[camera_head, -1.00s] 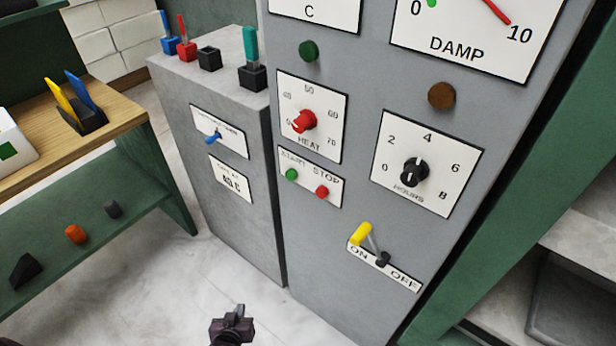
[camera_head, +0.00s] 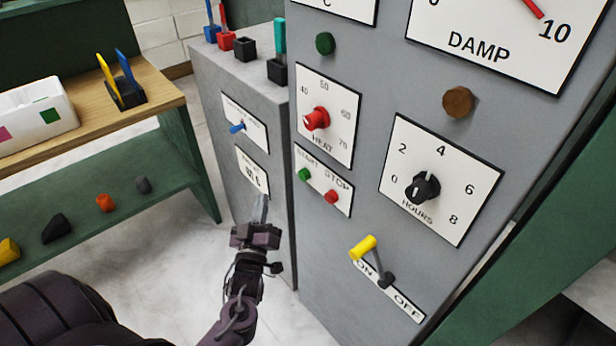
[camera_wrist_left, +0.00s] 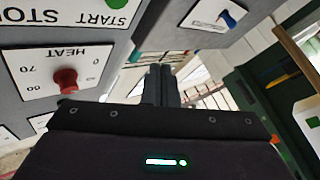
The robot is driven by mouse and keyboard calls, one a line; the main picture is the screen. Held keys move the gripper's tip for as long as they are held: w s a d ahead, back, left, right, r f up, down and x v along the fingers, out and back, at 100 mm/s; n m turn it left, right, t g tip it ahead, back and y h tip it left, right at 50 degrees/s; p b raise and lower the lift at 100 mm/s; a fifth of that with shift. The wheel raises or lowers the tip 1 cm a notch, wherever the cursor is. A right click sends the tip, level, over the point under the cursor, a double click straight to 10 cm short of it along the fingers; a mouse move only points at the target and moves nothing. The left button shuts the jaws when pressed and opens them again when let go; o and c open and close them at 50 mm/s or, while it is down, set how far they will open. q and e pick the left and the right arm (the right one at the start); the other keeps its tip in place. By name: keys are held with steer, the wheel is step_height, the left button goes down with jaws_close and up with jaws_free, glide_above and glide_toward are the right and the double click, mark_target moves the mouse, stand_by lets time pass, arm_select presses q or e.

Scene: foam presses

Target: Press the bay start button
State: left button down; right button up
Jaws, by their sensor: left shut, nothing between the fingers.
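The green START button (camera_head: 304,174) sits on a white plate marked START STOP on the front of the grey cabinet. The red STOP button (camera_head: 331,197) is to its right on the same plate. My left gripper (camera_head: 262,206) is shut and empty, upright in front of the cabinets, below and left of the START button and apart from it. In the left wrist view its closed fingers (camera_wrist_left: 160,84) point away from the camera. Part of the START STOP plate (camera_wrist_left: 75,12) shows upside down at the upper left there; the START button is partly in view (camera_wrist_left: 117,3). My right gripper is not in view.
The red HEAT knob (camera_head: 317,118) is above the plate. The black HOURS knob (camera_head: 423,188) and yellow-handled ON/OFF lever (camera_head: 363,248) are to the right and below. A lower cabinet with a blue switch (camera_head: 237,128) stands left. A shelf bench (camera_head: 165,100) is farther left.

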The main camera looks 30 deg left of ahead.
arm_select(q)
steer(key=b, duration=0.3)
glide_toward(299, 173)
steer(key=shift+w+a+r, duration=0.3)
steer(key=shift+w+a, duration=0.2)
steer(key=shift+w, duration=0.2)
steer(key=shift+w+a+r, duration=0.3)
steer(key=shift+w+a, duration=0.25)
steer(key=shift+w, duration=0.15)
steer(key=shift+w+a+r, duration=0.3)
steer(key=shift+w+a, duration=0.2)
steer(key=shift+w, duration=0.2)
steer(key=shift+w, duration=0.15)
stand_by(0.3)
steer(key=shift+w+d+b, duration=0.1)
steer(key=shift+w+b, duration=0.15)
steer(key=shift+b, duration=0.05)
steer(key=shift+w+d, duration=0.25)
steer(key=shift+w, duration=0.25)
stand_by(0.7)
steer(key=shift+s, duration=0.15)
stand_by(0.3)
steer(key=shift+s+a, duration=0.35)
steer(key=shift+s, duration=0.4)
steer(key=shift+p, duration=0.3)
